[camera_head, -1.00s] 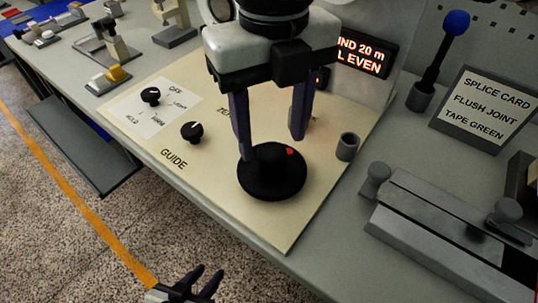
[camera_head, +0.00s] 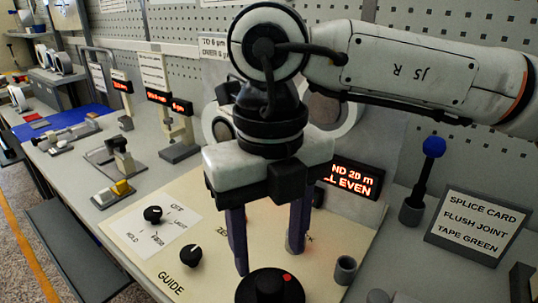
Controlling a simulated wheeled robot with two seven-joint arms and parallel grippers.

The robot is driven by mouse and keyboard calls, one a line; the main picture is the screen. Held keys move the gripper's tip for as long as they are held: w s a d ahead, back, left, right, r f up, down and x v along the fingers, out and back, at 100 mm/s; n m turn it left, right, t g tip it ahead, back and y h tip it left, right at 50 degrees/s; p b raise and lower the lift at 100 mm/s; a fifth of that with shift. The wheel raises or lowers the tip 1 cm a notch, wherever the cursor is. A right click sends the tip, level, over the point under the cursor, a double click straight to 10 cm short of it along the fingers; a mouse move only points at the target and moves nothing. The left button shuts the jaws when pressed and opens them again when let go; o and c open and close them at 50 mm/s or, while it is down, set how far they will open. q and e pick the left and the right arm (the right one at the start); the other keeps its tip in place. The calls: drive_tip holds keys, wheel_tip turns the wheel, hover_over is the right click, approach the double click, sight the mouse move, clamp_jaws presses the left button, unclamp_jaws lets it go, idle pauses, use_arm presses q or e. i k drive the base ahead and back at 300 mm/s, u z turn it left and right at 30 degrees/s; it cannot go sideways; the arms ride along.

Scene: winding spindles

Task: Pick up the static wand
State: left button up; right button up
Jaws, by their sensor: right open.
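The static wand appears to be the black stick with a blue ball top (camera_head: 433,147). It stands upright in a small grey cup holder (camera_head: 410,213) at the right of the bench. My right gripper (camera_head: 269,259) is open, pointing down, its purple fingers apart with nothing held between them. It is well to the left of the wand, above or just behind a black round knob with a red mark (camera_head: 268,289). The knob's lower part is cut off by the frame edge. My left gripper is out of view.
A cream panel (camera_head: 215,262) carries two small black dials (camera_head: 191,256). A small grey cup (camera_head: 345,269) and a lit red display (camera_head: 355,178) are right of the gripper. A splice card sign (camera_head: 481,222) stands right of the wand. My right arm spans the upper right.

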sight(434, 147)
drive_tip(key=k, duration=1.5)
